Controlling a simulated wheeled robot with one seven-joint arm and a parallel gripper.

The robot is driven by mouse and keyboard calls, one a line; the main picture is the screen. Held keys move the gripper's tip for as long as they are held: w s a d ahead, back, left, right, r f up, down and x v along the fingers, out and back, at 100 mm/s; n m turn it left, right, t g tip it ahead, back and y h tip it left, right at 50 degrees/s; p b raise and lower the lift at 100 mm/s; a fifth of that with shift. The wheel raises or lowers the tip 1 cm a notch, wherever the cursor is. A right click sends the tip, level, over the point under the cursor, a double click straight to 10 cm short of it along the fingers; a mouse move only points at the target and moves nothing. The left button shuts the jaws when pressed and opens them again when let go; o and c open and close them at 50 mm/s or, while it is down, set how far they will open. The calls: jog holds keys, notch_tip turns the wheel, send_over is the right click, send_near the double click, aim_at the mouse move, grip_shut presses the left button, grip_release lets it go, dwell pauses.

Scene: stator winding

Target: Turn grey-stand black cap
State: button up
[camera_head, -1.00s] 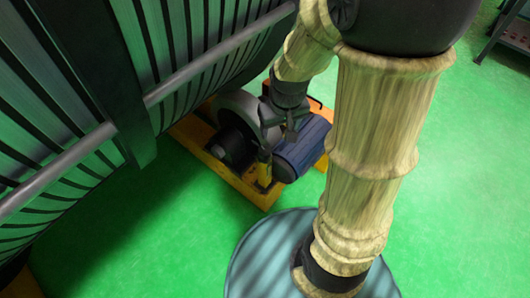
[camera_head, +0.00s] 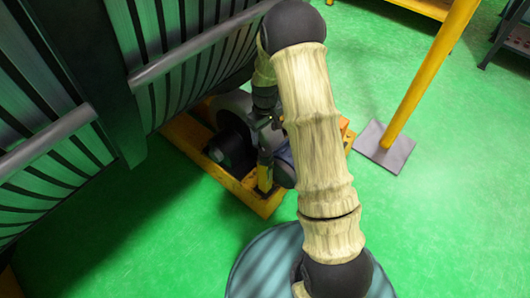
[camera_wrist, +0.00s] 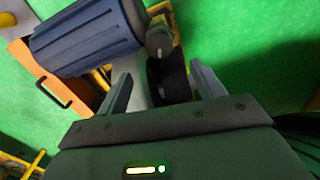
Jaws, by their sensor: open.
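A grey round stand (camera_head: 232,105) sits on a yellow frame, with a thick black cylindrical cap (camera_head: 230,148) on its near left side. In the wrist view, a black rounded part (camera_wrist: 170,78) lies between and beyond my fingers; it looks like this cap, but I cannot be sure. My gripper (camera_wrist: 161,72) is open, its two fingers apart on either side of that part, with no clear contact visible. In the head view my gripper (camera_head: 267,130) is above the stand, to the right of the cap, partly hidden by my arm.
A blue ribbed motor (camera_wrist: 85,35) lies beside the stand, with a grey knob (camera_wrist: 158,42) near its end. The yellow frame (camera_head: 262,207) rests on the green floor. A large slatted machine (camera_head: 70,90) stands close on the left. A yellow post (camera_head: 430,75) stands at right.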

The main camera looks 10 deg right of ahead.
aim_at(265, 152)
jog(key=shift+f, duration=0.15)
notch_tip(265, 152, down, 12)
jog(key=b, duration=0.3)
jog(key=shift+c, duration=0.2)
jog(key=c, duration=1)
jog(key=shift+o, duration=0.2)
jog(key=shift+r, duration=0.2)
